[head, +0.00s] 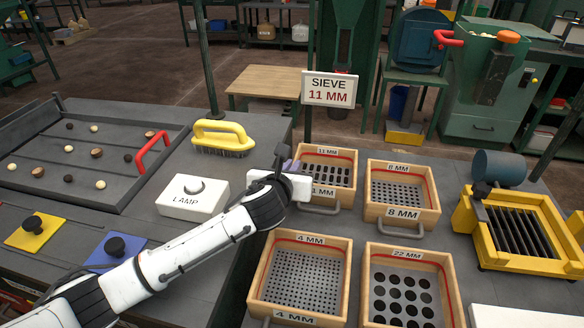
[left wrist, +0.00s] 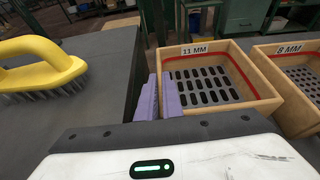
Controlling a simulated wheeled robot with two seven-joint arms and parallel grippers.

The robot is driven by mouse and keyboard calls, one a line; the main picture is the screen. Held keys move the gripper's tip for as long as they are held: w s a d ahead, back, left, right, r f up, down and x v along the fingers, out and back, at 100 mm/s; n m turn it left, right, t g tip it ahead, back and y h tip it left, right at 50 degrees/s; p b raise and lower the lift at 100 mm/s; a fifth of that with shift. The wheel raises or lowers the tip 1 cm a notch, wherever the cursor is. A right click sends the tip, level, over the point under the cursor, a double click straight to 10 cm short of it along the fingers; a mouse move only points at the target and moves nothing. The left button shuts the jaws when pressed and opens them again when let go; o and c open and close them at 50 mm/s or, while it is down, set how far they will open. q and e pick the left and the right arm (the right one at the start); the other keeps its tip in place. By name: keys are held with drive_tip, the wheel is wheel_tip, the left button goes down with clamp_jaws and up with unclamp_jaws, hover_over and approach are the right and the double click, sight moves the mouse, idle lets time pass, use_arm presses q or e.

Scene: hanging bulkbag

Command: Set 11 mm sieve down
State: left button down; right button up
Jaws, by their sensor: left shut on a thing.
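The 11 mm sieve (head: 323,191) is a square wooden frame with a slotted metal screen and a red line inside. It stands at the back left of a group of sieves, below the sign reading SIEVE 11 MM (head: 331,89). My left gripper (head: 289,167) is at its left wall. In the left wrist view the purple fingers (left wrist: 160,97) are shut on the left wall of the sieve (left wrist: 262,88). Whether the sieve rests on the table or hangs slightly above it is unclear. My right gripper is out of view.
The 8 mm (head: 402,214), 4 mm (head: 293,318) and 22 mm (head: 408,254) sieves stand close by on the table. A yellow slotted frame (head: 530,262) stands right.

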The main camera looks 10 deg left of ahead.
use_arm(q)
drive_tip(key=c, duration=2.3)
unclamp_jaws()
drive_tip(key=o, duration=0.4)
drive_tip(key=shift+s+r, duration=0.2)
drive_tip(key=shift+s, duration=0.05)
drive_tip(key=p+v, duration=0.1)
drive_tip(key=v, duration=1)
drive_tip(key=shift+s+r, duration=0.1)
drive_tip(key=shift+s, duration=0.1)
